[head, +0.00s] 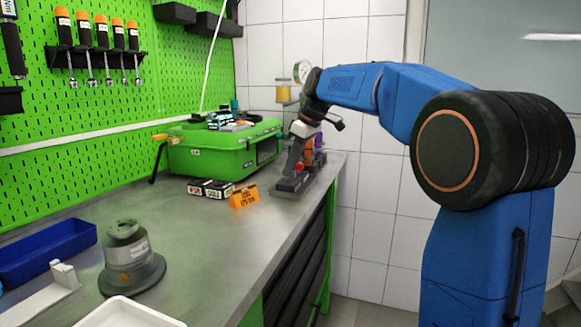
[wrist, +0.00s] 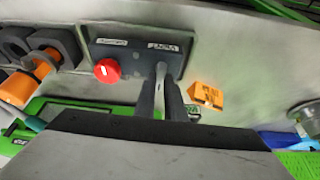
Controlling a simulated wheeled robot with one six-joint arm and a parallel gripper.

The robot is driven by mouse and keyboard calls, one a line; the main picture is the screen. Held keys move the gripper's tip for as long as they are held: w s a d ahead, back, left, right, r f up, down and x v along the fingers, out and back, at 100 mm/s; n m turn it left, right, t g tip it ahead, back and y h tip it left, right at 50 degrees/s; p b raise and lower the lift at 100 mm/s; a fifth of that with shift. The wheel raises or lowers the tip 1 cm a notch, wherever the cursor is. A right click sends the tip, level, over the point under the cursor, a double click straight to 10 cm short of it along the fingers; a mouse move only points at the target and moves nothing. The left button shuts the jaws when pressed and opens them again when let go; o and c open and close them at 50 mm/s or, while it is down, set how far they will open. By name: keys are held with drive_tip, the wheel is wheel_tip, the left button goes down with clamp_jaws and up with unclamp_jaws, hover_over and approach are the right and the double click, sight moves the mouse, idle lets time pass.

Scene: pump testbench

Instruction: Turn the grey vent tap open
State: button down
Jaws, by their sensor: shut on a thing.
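The grey vent tap (wrist: 161,72) shows in the wrist view as a slim grey lever on a dark panel (wrist: 128,48), near the label that seems to read VENT. My gripper (wrist: 162,98) is shut on this lever, one finger on each side, hiding its lower part. A red round knob (wrist: 107,70) sits on the same panel, to the left of the tap. In the head view my gripper (head: 292,172) reaches down to the dark base (head: 287,188) at the bench's far right, and the tap itself is hidden there.
An orange tent sign (head: 244,196) stands close to the panel. A green case (head: 225,147) is behind it on the left. Orange and dark clamp-like parts (wrist: 40,65) lie beside the panel. A grey pump-like unit (head: 130,258) and a blue tray (head: 45,249) are nearer.

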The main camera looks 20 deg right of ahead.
drive_tip(key=shift+n, duration=0.3)
idle(0.4)
drive_tip(key=c, duration=1.8)
unclamp_jaws()
drive_tip(key=shift+d, duration=0.1)
drive_tip(key=v, duration=1.7)
drive_tip(key=shift+w+d+r, duration=0.1)
drive_tip(key=shift+r, duration=0.1)
